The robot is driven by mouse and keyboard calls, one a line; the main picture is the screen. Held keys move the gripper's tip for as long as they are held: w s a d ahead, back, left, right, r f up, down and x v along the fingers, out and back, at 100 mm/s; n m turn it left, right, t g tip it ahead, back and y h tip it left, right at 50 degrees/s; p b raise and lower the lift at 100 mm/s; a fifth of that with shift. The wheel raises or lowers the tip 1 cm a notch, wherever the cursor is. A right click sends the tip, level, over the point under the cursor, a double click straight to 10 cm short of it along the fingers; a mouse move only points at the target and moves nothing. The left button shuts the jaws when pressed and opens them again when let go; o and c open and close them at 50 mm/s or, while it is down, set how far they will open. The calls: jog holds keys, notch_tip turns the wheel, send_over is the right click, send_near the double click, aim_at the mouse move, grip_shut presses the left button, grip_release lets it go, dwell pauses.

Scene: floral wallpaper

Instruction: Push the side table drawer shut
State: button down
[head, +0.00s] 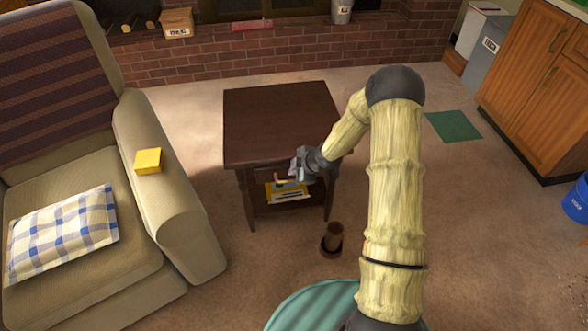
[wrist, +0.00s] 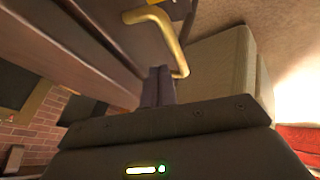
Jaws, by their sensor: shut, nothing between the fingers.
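The dark brown side table (head: 280,120) stands in the middle of the head view. Its drawer front (head: 262,173) is below the top, partly hidden by my gripper. I cannot tell how far the drawer is open. The brass handle (head: 281,181) shows by my gripper, and in the wrist view the brass handle (wrist: 170,37) curves around beside the fingertips. My gripper (head: 297,172) is at the drawer front. In the wrist view my gripper (wrist: 159,74) is shut and empty, with its tips close to the dark wood; contact is unclear.
A beige armchair (head: 165,190) with a yellow box (head: 148,161) on its arm stands left of the table. A yellow item (head: 287,193) lies low in the table. A brown cylindrical object (head: 332,238) stands on the floor in front.

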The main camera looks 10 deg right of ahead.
jog(key=s+f+p+v, duration=0.1)
jog(key=s+p+v, duration=0.1)
jog(key=v, duration=0.9)
jog(key=shift+a+p, duration=0.25)
jog(key=shift+p, duration=0.25)
jog(key=shift+r, duration=0.1)
jog(key=c, duration=1.8)
grip_release()
jog(key=shift+c, duration=0.2)
jog(key=o, duration=0.3)
jog(key=shift+d+f+b, duration=0.1)
jog(key=shift+f+b, duration=0.25)
jog(key=shift+f, duration=0.05)
jog(key=shift+o, duration=0.3)
jog(key=f+n+b, duration=0.1)
jog(key=f, duration=0.1)
jog(key=d+f+n+t+y+b, duration=0.1)
jog(key=b, duration=0.1)
jog(key=w+f+n+y+b, duration=0.1)
jog(key=f, duration=0.1)
jog(key=shift+d+f+t, duration=0.2)
jog(key=shift+f+t, duration=0.1)
jog(key=shift+t, duration=0.1)
jog(key=s+d+f+n+t+y+b, duration=0.6)
jog(key=f+n+b, duration=0.3)
jog(key=b, duration=0.2)
jog(key=shift+d+y+b, duration=0.4)
jog(key=shift+d+y, duration=0.05)
jog(key=shift+y, duration=0.25)
